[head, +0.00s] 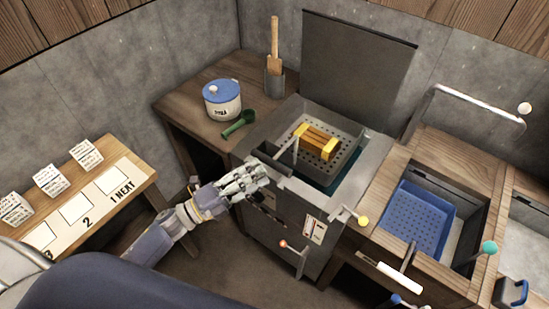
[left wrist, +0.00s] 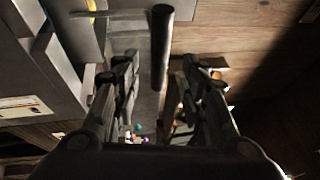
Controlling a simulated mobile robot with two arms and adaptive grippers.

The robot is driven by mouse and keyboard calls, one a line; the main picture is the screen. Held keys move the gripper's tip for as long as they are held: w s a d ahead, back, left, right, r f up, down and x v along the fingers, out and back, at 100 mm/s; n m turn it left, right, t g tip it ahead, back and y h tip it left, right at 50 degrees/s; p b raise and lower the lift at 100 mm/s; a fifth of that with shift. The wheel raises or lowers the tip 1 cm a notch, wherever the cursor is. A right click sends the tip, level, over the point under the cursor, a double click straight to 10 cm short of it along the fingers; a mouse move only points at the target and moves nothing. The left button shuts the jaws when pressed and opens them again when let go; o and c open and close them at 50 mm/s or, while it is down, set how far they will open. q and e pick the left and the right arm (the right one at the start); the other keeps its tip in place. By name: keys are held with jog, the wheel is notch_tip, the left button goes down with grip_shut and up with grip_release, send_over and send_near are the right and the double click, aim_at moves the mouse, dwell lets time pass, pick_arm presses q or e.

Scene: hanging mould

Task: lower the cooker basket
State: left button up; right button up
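The cooker (head: 275,220) is a grey metal box with its lid (head: 355,70) standing up. The perforated grey cooker basket (head: 350,165) is near the top of its opening, with dark teal showing below it. A yellow, mould-like block (head: 316,142) is in the basket. The basket's handle (head: 288,152) points toward my left gripper (head: 262,172), which is at the cooker's left front edge. In the left wrist view its fingers (left wrist: 158,95) are apart, with a dark round handle (left wrist: 161,48) beyond and between them; contact is not clear. My right gripper is not in view.
A white pot with a blue lid (head: 222,100), green scoop (head: 239,123) and utensil holder (head: 275,83) stand on the left counter. A blue perforated basket (head: 415,220) is in the sink at right. Small knobbed levers (head: 350,214) stick out from the fronts.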

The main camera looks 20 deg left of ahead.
aim_at(269, 163)
pick_arm(q)
jog(key=p+x, duration=0.1)
jog(key=x, duration=0.3)
jog(key=shift+w+d, duration=0.1)
jog(key=shift+w, duration=0.3)
jog(key=shift+w+d+p, duration=0.3)
jog(key=shift+w+d, duration=0.05)
jog(key=shift+d, duration=0.1)
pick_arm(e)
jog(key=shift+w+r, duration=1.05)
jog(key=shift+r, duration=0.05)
pick_arm(q)
grip_shut()
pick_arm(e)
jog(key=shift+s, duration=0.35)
